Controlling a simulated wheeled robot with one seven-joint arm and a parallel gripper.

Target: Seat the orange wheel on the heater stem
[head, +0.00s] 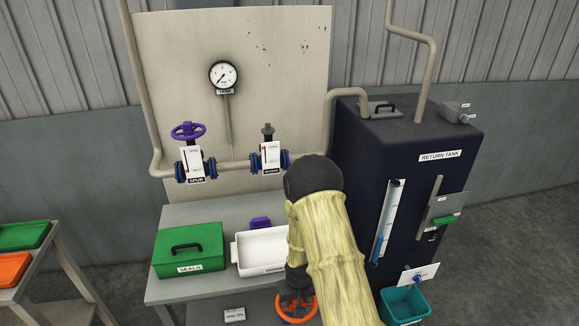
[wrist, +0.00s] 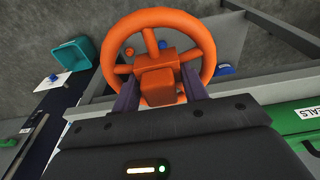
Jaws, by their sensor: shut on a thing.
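The orange wheel (head: 312,306) hangs from my gripper (head: 296,286), low in front of the bench in the head view. In the wrist view, the orange wheel (wrist: 205,40) faces the camera, and my gripper (wrist: 160,92) has its dark fingers on both sides of the hub block. A bare dark stem (head: 267,129) stands upright on the right-hand valve (head: 270,156) of the pipe; its small label is hard to read. The wheel is well below and apart from this stem. The left-hand valve (head: 193,165) carries a purple wheel (head: 188,131).
A green SEALS case (head: 190,262) and a white tray (head: 240,262) sit on the grey bench (head: 180,216). A small purple thing (head: 260,222) lies behind the tray. The dark return tank (head: 420,185) stands right, with a teal bin (head: 404,306) below. A gauge (head: 224,76) is above the pipe.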

